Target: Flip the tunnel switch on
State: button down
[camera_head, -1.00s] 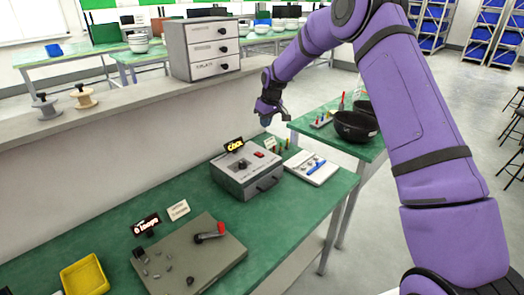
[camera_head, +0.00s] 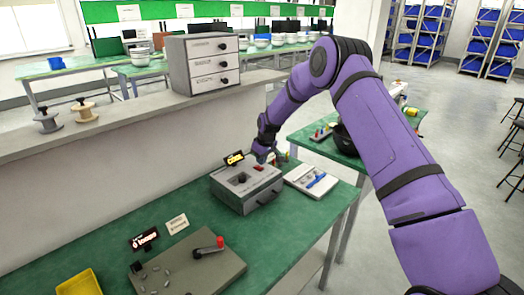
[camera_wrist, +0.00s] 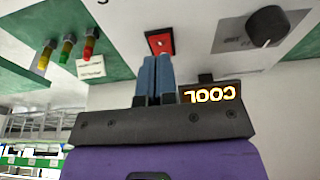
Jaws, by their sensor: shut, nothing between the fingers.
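The tunnel is a grey box (camera_head: 234,200) on the green bench, with a dark knob (camera_head: 242,178) and a small red switch (camera_head: 258,168) on its top. In the wrist view the red switch (camera_wrist: 160,42) sits in a dark frame, just beyond my fingertips, and the knob (camera_wrist: 266,26) is to its right. My gripper (camera_head: 262,157) hangs low over the box's far right part. In the wrist view its two blue fingers (camera_wrist: 156,60) are together and empty, their tips at the switch's near edge. I cannot tell whether they touch it.
A lit "COOL" sign (camera_wrist: 212,93) stands close beside my fingers. Coloured pegs (camera_wrist: 68,46) are nearby. A white tray (camera_head: 296,180) lies right of the box, and a board with a red-handled lever (camera_head: 225,262) lies at front left. A drawer cabinet (camera_head: 190,68) stands on the ledge.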

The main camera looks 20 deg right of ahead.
jog(key=shift+s+f, duration=0.1)
jog(key=shift+f, duration=0.85)
jog(key=shift+s+f, duration=0.1)
jog(key=shift+f, duration=0.2)
jog(key=shift+w+a+r, duration=0.3)
jog(key=shift+w+r, duration=0.05)
jog(key=shift+w, duration=0.3)
jog(key=shift+r, duration=0.25)
jog(key=v, duration=0.4)
jog(key=shift+w+a, duration=0.15)
jog(key=s+d+r, duration=0.2)
jog(key=s+r, duration=0.2)
jog(key=r, duration=0.4)
jog(key=shift+d+r, duration=0.2)
jog(key=shift+r, duration=0.05)
